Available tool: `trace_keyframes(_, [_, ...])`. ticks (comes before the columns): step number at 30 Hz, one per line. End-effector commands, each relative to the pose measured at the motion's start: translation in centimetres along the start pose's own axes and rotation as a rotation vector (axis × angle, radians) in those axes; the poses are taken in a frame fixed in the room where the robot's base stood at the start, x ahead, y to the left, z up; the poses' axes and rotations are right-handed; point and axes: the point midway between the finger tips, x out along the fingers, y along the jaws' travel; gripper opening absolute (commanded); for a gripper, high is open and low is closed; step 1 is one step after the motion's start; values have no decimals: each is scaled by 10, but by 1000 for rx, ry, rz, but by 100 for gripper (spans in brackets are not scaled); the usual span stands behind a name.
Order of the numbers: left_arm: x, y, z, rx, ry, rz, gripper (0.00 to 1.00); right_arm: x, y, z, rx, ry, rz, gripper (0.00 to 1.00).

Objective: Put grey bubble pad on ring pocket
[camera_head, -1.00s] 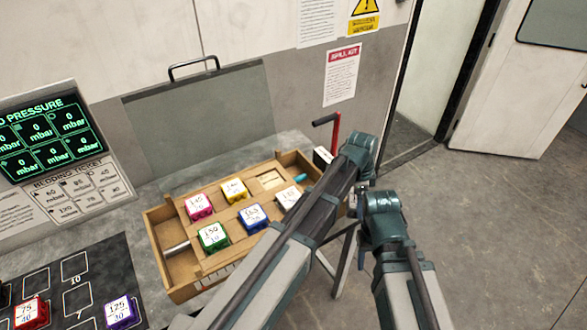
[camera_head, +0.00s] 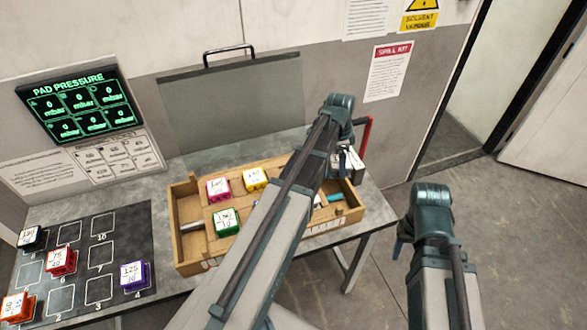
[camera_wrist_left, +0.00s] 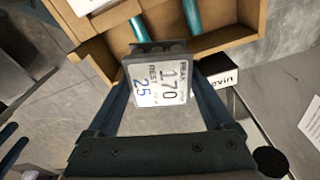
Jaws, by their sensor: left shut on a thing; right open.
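My left gripper (camera_head: 347,163) is at the right end of the wooden tray. In the left wrist view the left gripper (camera_wrist_left: 160,95) is shut on a dark grey pad (camera_wrist_left: 131,72) with a white label reading 170 and 25. The pad is held near the tray edge, with its label facing the camera. The wooden tray (camera_head: 188,255) holds pink (camera_head: 218,190), yellow (camera_head: 255,178) and green (camera_head: 226,222) pads; my left arm covers part of it. I cannot pick out the ring pocket. My right gripper (camera_head: 402,232) is low at the right, apart from the tray, open.
A dark mat (camera_head: 117,220) with numbered squares lies at the left, holding black, red and purple (camera_head: 134,274) pads. A pressure screen (camera_head: 88,108) stands behind it. A red handle (camera_head: 366,133) rises behind the tray's right end. Open floor lies to the right.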

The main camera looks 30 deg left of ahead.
Motion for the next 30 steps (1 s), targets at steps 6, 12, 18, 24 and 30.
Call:
trace_keyframes(6, [-38, -38, 94, -188, 0, -23, 32, -26, 2, 2, 2, 0, -1, 50])
trace_keyframes(12, [-50, -48, 135, -267, 1, -32, 32, -33, 3, 2, 3, 0, -1, 50])
trace_keyframes(18, [-51, -50, 143, -282, 1, -34, 32, -33, 3, 2, 3, 0, -1, 50])
trace_keyframes(24, [-38, -50, 144, -281, 0, -34, 32, -20, 2, 1, 1, 0, 0, 50])
trace_keyframes(30, [-8, -50, 147, -280, 0, -34, 32, 10, -1, -1, -4, 0, 1, 50])
